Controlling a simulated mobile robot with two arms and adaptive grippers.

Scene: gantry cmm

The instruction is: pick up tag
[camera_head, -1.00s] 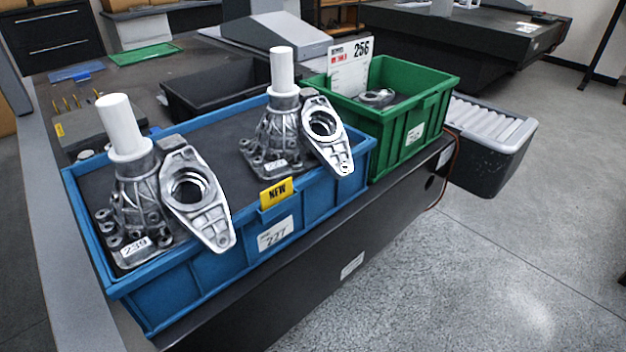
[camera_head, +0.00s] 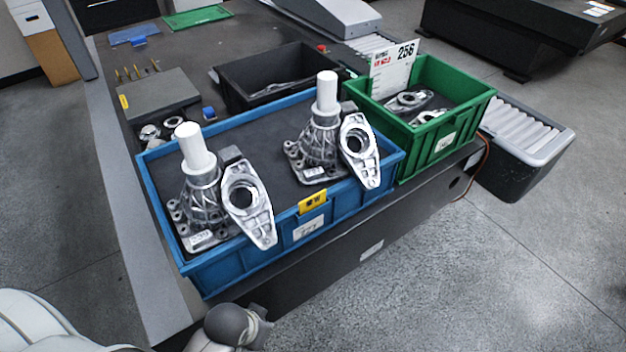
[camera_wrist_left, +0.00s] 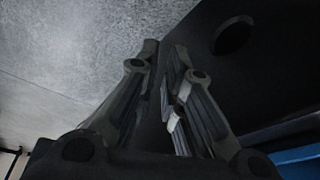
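A yellow tag (camera_head: 313,201) with dark lettering is on the front rim of the blue bin (camera_head: 222,272), near its middle. A white label (camera_head: 308,228) is on the bin wall below it. A white card (camera_head: 391,70) marked 256 stands at the green bin's left rim. My left gripper shows in the left wrist view (camera_wrist_left: 164,48), its fingertips close together with a narrow dark strip between them. I see nothing held, but cannot tell whether it is shut. It faces a dark surface and grey floor. The tag is not in that view. My right gripper is not in view.
Two metal castings with white cylinders (camera_head: 194,148) (camera_head: 327,92) stand in the blue bin. The green bin (camera_head: 471,118) holds metal parts. A black tray (camera_head: 235,97) lies behind. Open floor (camera_head: 440,280) lies in front of the dark table.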

